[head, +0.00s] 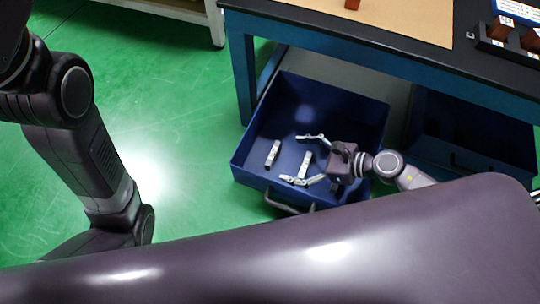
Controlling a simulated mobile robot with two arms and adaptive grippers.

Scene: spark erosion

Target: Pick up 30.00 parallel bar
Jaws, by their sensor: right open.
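Two small silver bars lie in an open blue drawer. One bar (273,154) lies at the left, clear of the gripper. The other bar (305,164) lies between the fingers of my right gripper (303,158). The gripper reaches in from the right and is open, with one finger beyond the bar and one on its near side. I cannot read any size marking, so I cannot tell which bar is the 30.00 parallel bar. My left arm comes down at the left, and its gripper is out of view.
The blue drawer (345,100) has raised walls and a front handle (289,204). It stands under a dark-topped workbench (420,50). A second blue drawer (470,125) is at the right. Green floor (180,90) is open at the left. A block tray (508,42) sits on the bench.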

